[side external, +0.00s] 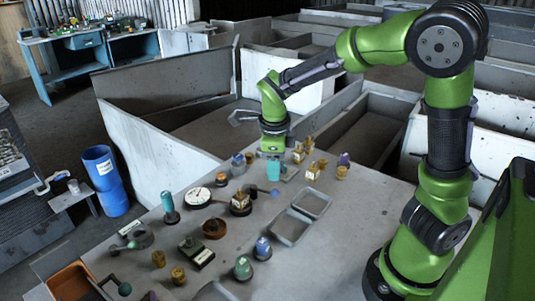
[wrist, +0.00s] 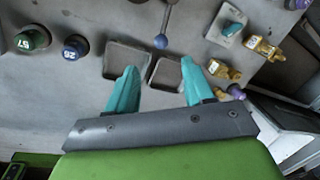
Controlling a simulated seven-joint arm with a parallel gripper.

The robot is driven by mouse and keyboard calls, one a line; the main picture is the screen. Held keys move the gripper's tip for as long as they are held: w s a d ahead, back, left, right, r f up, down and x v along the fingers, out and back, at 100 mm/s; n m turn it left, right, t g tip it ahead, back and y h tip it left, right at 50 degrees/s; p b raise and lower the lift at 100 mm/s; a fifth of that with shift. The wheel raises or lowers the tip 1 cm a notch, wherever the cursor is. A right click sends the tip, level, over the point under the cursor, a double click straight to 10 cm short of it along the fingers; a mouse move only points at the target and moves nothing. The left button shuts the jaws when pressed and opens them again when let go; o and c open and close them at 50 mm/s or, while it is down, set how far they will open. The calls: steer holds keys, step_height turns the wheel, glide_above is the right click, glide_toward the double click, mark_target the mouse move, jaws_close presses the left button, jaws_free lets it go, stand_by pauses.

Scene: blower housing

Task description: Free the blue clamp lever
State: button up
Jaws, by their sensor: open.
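The blue clamp lever shows in the side external view as a dark arm with a blue ball knob (side external: 275,192), reaching right from a small brass-and-dark base (side external: 240,204). In the wrist view its blue ball (wrist: 160,41) hangs at the end of a grey arm near the top edge; its base is out of frame. My gripper (side external: 273,171) points down above the bench, just behind the ball in the side picture. In the wrist view my gripper (wrist: 158,68) has its teal fingers spread, with nothing between them. The ball lies beyond the fingertips, apart from them.
Two shallow trays (side external: 328,207) sit to the right of the lever. Brass fittings (wrist: 262,47) and a teal switch on a pale plate (wrist: 223,34) stand close by. Green (wrist: 32,40) and blue (wrist: 75,46) numbered knobs stand at left in the wrist view. A round gauge (side external: 199,196) is nearby.

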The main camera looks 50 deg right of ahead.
step_height(320, 180, up, 6)
steer(key=a, duration=0.1)
steer(key=shift+s+r, duration=0.15)
steer(key=shift+s, duration=0.2)
steer(key=s+a+f+n+t+y, duration=0.1)
steer(key=s+a+n+y, duration=0.4)
steer(key=n, duration=1.2)
steer(key=s+r+n+t+h, duration=0.1)
steer(key=s+r+n+t, duration=0.3)
steer(key=n, duration=0.4)
steer(key=shift+s+d+r+t, duration=0.3)
steer(key=shift+s+r+t, duration=0.15)
steer(key=shift+s, duration=0.8)
